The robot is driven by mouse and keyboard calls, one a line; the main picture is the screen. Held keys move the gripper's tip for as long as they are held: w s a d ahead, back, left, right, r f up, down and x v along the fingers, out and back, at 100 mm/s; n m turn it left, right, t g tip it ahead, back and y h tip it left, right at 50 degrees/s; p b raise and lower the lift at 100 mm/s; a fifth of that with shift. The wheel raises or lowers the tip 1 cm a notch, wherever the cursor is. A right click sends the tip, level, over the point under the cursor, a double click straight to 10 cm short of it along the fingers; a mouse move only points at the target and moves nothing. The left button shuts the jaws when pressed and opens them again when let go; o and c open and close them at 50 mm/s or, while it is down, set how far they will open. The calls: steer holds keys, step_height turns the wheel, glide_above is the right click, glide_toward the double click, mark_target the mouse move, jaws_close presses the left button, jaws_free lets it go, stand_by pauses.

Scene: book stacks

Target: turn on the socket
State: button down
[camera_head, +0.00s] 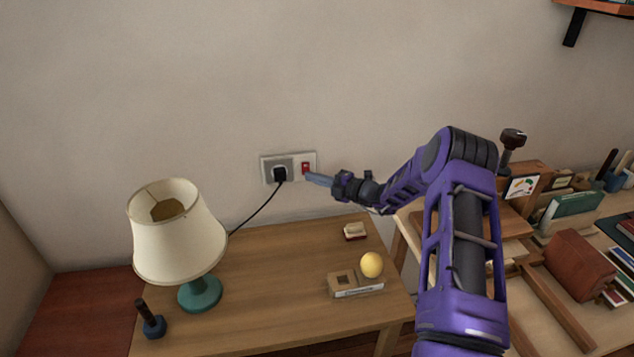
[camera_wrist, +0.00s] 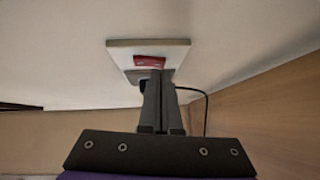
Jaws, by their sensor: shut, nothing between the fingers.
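The socket (camera_head: 291,158) is a white wall plate with a black plug (camera_head: 279,174) in its left part and a red switch (camera_head: 306,168) on its right. In the wrist view the plate (camera_wrist: 115,48) shows with the red switch (camera_wrist: 150,61) just beyond the fingertips, and the plug is mostly hidden behind the fingers. My gripper (camera_head: 312,178) is shut and empty, its tips at the lower edge of the switch in the head view. In the wrist view my gripper (camera_wrist: 162,74) points at the plate. I cannot tell if the tips touch it.
A lamp (camera_head: 178,232) with a cream shade stands on the wooden table (camera_head: 265,275), its cord running to the plug. A small block (camera_head: 355,231), a box (camera_head: 345,287) and a yellow ball (camera_head: 371,265) are on the table. A cluttered desk is at right.

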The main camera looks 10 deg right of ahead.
stand_by(0.3)
steer(key=shift+w+f+b, duration=0.3)
steer(key=shift+f+b, duration=0.1)
steer(key=shift+b, duration=0.35)
steer(key=shift+r, duration=0.3)
